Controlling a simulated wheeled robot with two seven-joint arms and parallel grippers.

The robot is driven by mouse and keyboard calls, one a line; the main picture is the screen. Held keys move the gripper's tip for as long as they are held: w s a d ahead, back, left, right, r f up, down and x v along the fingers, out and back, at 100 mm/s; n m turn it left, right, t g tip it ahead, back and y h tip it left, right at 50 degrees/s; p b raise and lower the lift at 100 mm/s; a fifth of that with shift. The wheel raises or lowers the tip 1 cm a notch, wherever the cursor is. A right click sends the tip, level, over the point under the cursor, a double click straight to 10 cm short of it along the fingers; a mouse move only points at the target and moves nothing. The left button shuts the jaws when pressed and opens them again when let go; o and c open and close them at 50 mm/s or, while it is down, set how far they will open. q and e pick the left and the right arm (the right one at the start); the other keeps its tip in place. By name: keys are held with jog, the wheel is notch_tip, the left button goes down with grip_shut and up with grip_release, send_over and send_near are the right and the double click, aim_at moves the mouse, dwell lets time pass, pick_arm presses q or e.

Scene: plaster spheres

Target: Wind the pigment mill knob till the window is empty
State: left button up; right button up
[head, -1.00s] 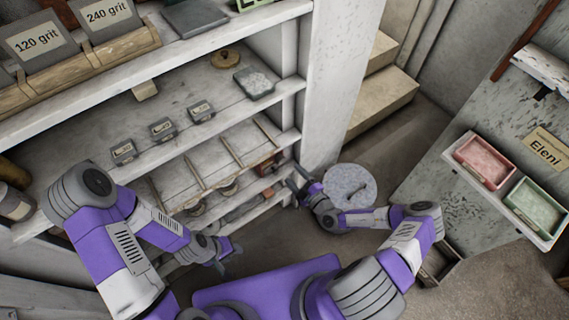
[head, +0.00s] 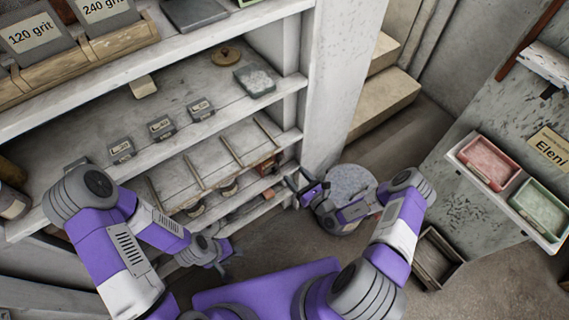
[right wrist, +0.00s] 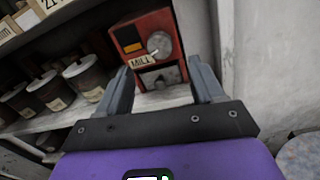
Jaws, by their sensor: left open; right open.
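The red pigment mill (right wrist: 150,50) stands on a shelf in the right wrist view. It has a round grey knob (right wrist: 159,44), a MILL label (right wrist: 143,61) and a small window (right wrist: 129,41) that is dark above and orange below. A grey recess with a dark mark lies under the label. My right gripper (right wrist: 160,68) is open and empty, its fingers pointing at the mill and apart from the knob. In the head view my right gripper (head: 296,184) is by the shelf's right end, near the mill's small red patch (head: 268,165). My left gripper (head: 226,262) is open below the shelves.
Brown labelled jars (right wrist: 87,77) stand left of the mill. A white upright (right wrist: 205,40) is close to the right of it. A round grey lid or stool top (head: 350,181) stands on the floor beyond my right arm. Red and green trays (head: 488,162) sit at the right.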

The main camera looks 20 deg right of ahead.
aim_at(283, 162)
jog(key=b+x, duration=0.2)
jog(key=x, duration=0.5)
jog(key=shift+w, duration=0.3)
jog(key=c, duration=1.1)
jog(key=shift+o, duration=0.2)
jog(key=shift+m, duration=0.3)
